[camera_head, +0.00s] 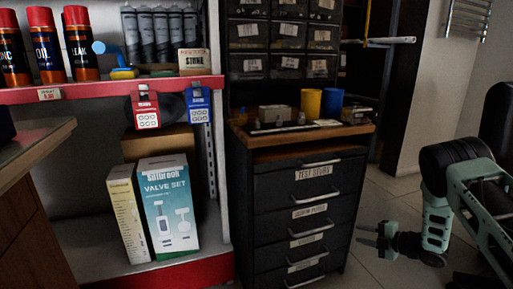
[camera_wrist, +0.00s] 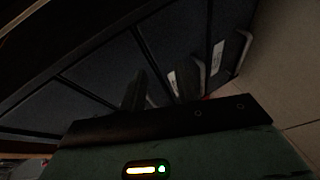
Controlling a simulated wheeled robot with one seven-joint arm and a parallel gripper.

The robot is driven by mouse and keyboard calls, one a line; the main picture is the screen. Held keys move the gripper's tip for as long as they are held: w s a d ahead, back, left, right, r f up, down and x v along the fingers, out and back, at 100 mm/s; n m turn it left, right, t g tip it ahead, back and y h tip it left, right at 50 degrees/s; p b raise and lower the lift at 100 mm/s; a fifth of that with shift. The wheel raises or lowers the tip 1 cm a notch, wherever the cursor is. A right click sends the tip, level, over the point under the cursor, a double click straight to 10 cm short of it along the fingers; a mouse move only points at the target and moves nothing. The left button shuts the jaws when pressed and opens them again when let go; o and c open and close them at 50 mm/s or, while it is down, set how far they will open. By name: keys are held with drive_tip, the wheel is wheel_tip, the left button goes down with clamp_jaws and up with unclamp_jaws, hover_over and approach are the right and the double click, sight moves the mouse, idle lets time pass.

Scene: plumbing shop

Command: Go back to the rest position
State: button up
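My gripper (camera_head: 364,235) is at the right of the head view, low in front of the tiled floor and to the right of the black drawer cabinet (camera_head: 300,205). Its two fingertips point left and look apart, with nothing seen between them. My arm bends down to it from the right edge. In the dark wrist view, a gripper finger (camera_wrist: 135,92) shows against the tilted drawer fronts (camera_wrist: 195,65). Contact with the cabinet is not visible.
A shelf unit at left holds spray cans (camera_head: 48,45) above and a Valve Set box (camera_head: 169,207) below. A yellow cup (camera_head: 310,102) and a blue cup (camera_head: 333,101) stand on the cabinet. A wooden counter (camera_head: 30,150) is far left. Open floor (camera_head: 385,195) lies right of the cabinet.

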wheel_tip(320, 180, up, 14)
drive_tip(key=s+d+r+m+h, duration=0.1)
drive_tip(key=s+d+m+h, duration=0.1)
drive_tip(key=m+h, duration=0.85)
drive_tip(key=s+a+r+m+g, duration=0.3)
drive_tip(key=s+m, duration=0.1)
drive_tip(key=s, duration=0.6)
drive_tip(key=s+a+r+m+g+y, duration=0.1)
drive_tip(key=s+a+r+m+g, duration=0.15)
drive_tip(key=s+m, duration=0.45)
drive_tip(key=s+a+r+m+g, duration=0.2)
drive_tip(key=s+a+g, duration=0.1)
drive_tip(key=s, duration=0.9)
drive_tip(key=s+a+r+n+g+p, duration=0.1)
drive_tip(key=s+a+r+n+p, duration=0.3)
drive_tip(key=s+a+r+p, duration=0.4)
drive_tip(key=s+a+r+n+g+p, duration=0.1)
drive_tip(key=s+a+r+n+p, duration=0.35)
drive_tip(key=a, duration=0.55)
wheel_tip(320, 180, up, 37)
drive_tip(key=m+p, duration=0.1)
drive_tip(key=p, duration=3.4)
drive_tip(key=shift+d+p, duration=0.35)
drive_tip(key=shift+f+y, duration=0.1)
drive_tip(key=shift+y, duration=0.15)
